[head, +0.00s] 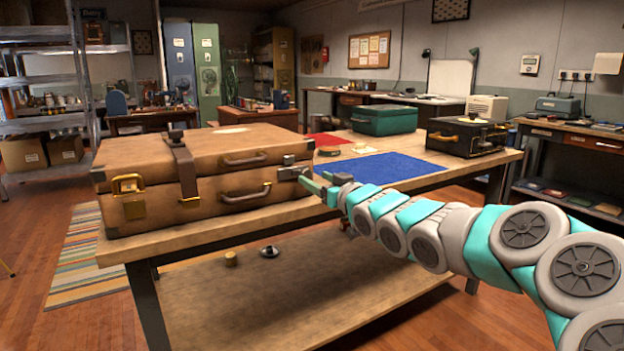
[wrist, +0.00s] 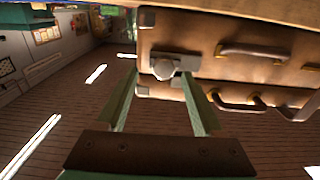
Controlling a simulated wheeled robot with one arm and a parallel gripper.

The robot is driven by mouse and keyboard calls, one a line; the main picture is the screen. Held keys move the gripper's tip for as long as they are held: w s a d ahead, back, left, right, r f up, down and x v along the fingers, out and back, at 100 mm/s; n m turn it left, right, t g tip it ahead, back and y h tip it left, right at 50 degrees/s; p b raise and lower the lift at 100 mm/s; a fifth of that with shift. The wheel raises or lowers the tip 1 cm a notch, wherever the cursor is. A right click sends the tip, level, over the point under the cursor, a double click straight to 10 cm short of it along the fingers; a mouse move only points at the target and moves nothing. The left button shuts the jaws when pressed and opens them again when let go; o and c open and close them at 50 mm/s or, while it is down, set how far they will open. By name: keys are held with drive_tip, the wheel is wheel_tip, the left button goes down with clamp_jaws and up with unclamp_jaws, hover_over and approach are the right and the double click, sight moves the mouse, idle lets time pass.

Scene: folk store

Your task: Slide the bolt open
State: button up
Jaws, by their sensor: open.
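A brown suitcase (head: 205,170) lies shut on the wooden workbench; it also shows in the wrist view (wrist: 235,75). A dark metal bolt (head: 289,168) sits on its front face near the right end. In the wrist view the bolt (wrist: 187,62) shows as a plate with a pale round knob (wrist: 163,69). My gripper (head: 312,183) is open just in front of the bolt. In the wrist view its two green fingers (wrist: 159,78) point at the bolt, with the knob between their tips in the picture. I cannot tell whether either finger touches it.
A brass latch (head: 128,184) and a strap (head: 184,165) are on the suitcase's left part. A blue mat (head: 375,168), a green case (head: 384,120) and a black box (head: 466,137) are on the bench to the right.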

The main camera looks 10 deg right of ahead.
drive_tip(key=v, duration=0.4)
drive_tip(key=shift+s+d, duration=0.1)
drive_tip(key=shift+s, duration=0.15)
idle(0.3)
drive_tip(key=s+a+f+m+g+h, duration=0.1)
drive_tip(key=s+a+f+g+h, duration=0.1)
drive_tip(key=s+f+g, duration=0.5)
drive_tip(key=s+a+f+g+h, duration=0.2)
drive_tip(key=s+f+g+h, duration=0.1)
drive_tip(key=s+f, duration=0.8)
drive_tip(key=s+f+m+g, duration=0.1)
drive_tip(key=s+f+g, duration=0.1)
drive_tip(key=s, duration=0.7)
drive_tip(key=s+f+g, duration=0.3)
drive_tip(key=s+g, duration=0.1)
drive_tip(key=s, duration=0.6)
drive_tip(key=s+f+m+g, duration=0.1)
drive_tip(key=s+f+g, duration=0.1)
drive_tip(key=s, duration=0.8)
drive_tip(key=shift+a+f+m+g+h, duration=0.3)
drive_tip(key=shift+a+f+g, duration=0.1)
drive_tip(key=shift+g, duration=0.1)
